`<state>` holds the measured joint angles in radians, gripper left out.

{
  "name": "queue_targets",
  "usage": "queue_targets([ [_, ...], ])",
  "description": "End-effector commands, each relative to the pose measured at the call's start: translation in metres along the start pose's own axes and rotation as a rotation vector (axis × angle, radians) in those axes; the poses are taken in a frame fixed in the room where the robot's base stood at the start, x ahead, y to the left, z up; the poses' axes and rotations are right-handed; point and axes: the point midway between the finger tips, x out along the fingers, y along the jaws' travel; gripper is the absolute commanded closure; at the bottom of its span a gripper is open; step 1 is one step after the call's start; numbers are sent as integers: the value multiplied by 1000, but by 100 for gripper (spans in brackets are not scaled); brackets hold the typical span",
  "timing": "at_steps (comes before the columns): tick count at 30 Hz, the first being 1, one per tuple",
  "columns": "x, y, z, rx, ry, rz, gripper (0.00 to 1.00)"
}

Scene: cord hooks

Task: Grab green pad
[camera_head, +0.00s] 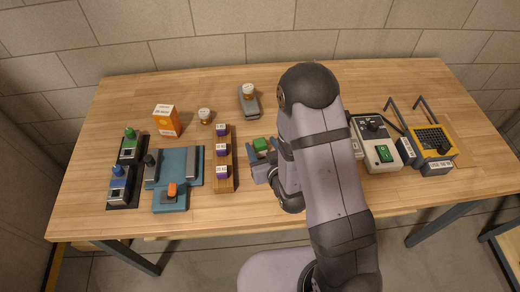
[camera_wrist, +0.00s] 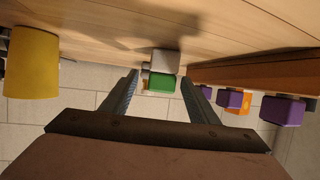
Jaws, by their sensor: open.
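The fingers show no contact with the pad, and nothing is held. My arm hides part of the table right of the pad in the head view.
A wooden rack with purple blocks (camera_head: 222,154) stands close left of my gripper. A yellow cylinder (camera_wrist: 32,62) is at the left of the wrist view. A grey device with a white-capped top (camera_head: 249,100) lies behind the pad. The table between rack and pad is narrow but clear.

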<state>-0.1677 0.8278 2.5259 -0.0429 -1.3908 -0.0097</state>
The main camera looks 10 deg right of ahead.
Motion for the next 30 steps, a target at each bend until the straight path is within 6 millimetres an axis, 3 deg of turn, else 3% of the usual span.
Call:
queue_targets([
  [8,6,-1,-1,0,-1,0,45],
  [22,50,-3,0,0,0,0,45],
  [30,55,-3,2,0,-1,0,45],
])
